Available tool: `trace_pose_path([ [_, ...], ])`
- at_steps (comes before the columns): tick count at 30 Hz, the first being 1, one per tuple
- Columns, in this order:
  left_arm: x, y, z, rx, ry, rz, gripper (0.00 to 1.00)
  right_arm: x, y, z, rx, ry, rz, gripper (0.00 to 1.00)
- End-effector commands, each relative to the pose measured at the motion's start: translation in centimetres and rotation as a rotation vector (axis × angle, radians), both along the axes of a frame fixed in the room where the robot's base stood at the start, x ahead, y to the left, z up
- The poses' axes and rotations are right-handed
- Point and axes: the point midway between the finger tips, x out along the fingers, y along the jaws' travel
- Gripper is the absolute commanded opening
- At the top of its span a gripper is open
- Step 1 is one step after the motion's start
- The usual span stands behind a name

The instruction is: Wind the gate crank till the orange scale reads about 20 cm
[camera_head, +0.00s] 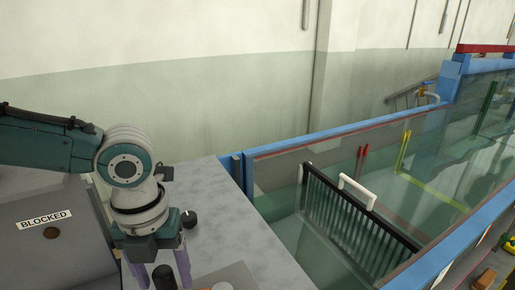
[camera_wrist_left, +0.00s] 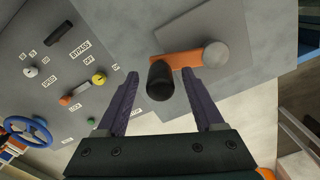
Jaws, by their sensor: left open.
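The gate crank has an orange arm (camera_wrist_left: 180,59), a round grey hub (camera_wrist_left: 215,54) and a black handle (camera_wrist_left: 160,82), all seen in the left wrist view. My left gripper (camera_head: 163,272) points down over the grey top at the lower left of the head view. Its purple fingers are open, one on each side of the black handle; I cannot tell whether they touch it. In the head view the handle (camera_head: 164,278) shows dark between the fingers, and the crank arm is mostly hidden. I cannot make out the orange scale or its reading. My right gripper is not in view.
A glass flume with blue rails (camera_head: 330,131) runs to the right, holding a black barred rack (camera_head: 352,222) with a white handle. A black knob (camera_head: 189,219) stands near the gripper. The wrist view shows a labelled control panel (camera_wrist_left: 62,60) and blue handwheel (camera_wrist_left: 28,131).

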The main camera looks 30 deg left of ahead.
Motion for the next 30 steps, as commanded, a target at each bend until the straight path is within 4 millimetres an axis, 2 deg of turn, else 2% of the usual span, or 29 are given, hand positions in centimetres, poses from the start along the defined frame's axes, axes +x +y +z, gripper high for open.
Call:
trace_pose_path([
  [5, 0.1, 0.1, 2.2, 0.001, -0.003, -0.001, 0.69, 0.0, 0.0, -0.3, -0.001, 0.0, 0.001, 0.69],
  [12, 0.1, 0.1, 7.0, 0.003, -0.005, -0.001, 0.69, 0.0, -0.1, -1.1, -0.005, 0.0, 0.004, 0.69],
  [15, 0.1, 0.1, 8.5, 0.001, -0.005, 0.001, 0.69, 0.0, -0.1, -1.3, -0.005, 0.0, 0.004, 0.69],
  [21, 0.0, 0.1, 9.8, 0.002, -0.002, 0.001, 0.69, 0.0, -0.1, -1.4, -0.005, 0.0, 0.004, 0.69],
  [30, 0.0, 0.1, 9.8, 0.001, -0.002, 0.001, 0.69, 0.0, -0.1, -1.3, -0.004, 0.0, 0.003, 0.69],
])
